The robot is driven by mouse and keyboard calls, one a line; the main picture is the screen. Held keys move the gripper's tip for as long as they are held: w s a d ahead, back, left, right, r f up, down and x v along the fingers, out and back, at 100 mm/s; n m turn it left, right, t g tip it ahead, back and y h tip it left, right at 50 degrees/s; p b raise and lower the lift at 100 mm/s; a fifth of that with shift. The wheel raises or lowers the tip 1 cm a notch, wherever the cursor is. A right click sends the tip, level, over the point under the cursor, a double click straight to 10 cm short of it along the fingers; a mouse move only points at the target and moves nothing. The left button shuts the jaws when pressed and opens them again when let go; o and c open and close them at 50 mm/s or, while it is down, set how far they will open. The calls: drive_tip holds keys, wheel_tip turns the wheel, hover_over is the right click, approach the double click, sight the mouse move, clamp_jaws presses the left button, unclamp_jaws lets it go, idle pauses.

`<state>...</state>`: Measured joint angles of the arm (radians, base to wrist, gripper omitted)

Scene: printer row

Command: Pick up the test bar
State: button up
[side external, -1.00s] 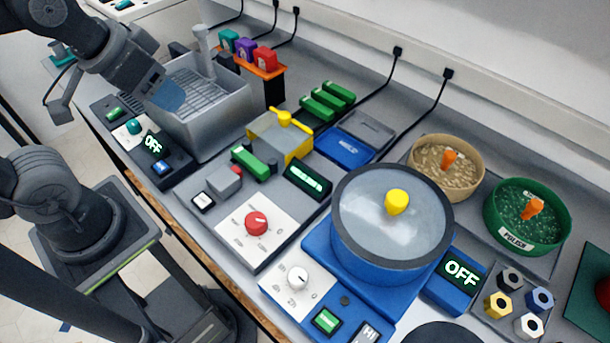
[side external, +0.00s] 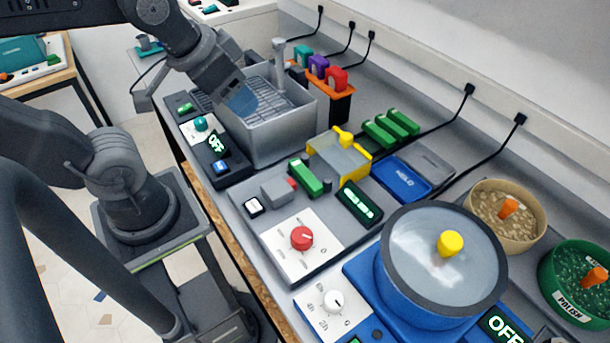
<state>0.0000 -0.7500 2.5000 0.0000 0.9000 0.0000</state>
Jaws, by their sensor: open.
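Several green bars are in view, and I cannot tell which is the test bar. Three green bars (side external: 391,129) lie side by side at the back, behind the yellow-framed clear cover. Another green bar (side external: 305,178) lies in the machine in front of that cover, next to a small grey block with a red part. My gripper (side external: 241,102) points down over the grey basin at the upper left, well left of these bars. It is open; no bar shows in it. Its fingertips look bluish and their gap is hard to see.
The grey basin (side external: 283,145) has raised walls and a post at its back. An orange rack (side external: 340,85) with coloured pieces stands behind it. A blue tray (side external: 402,178) and a lidded blue drum (side external: 440,300) stand to the right. Black cables run along the back.

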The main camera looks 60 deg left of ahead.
drive_tip(key=m+g+y, duration=0.5)
drive_tip(key=m+g, duration=0.1)
drive_tip(key=m, duration=1.2)
hover_over(306, 174)
drive_tip(key=d, duration=0.3)
drive_tip(key=f, duration=1.5)
drive_tip(key=shift+w+a+f, duration=0.2)
drive_tip(key=shift+a+f, duration=0.05)
drive_tip(key=shift+f, duration=0.15)
drive_tip(key=x, duration=0.4)
drive_tip(key=shift+s+a+f, duration=0.15)
drive_tip(key=shift+a+f, duration=0.1)
drive_tip(key=shift+f, duration=0.05)
drive_tip(key=shift+a+f+h, duration=0.15)
drive_tip(key=shift+f+h, duration=0.15)
drive_tip(key=shift+f, duration=0.05)
drive_tip(key=shift+f, duration=0.25)
drive_tip(key=shift+c, duration=0.4)
drive_tip(key=c, duration=0.9)
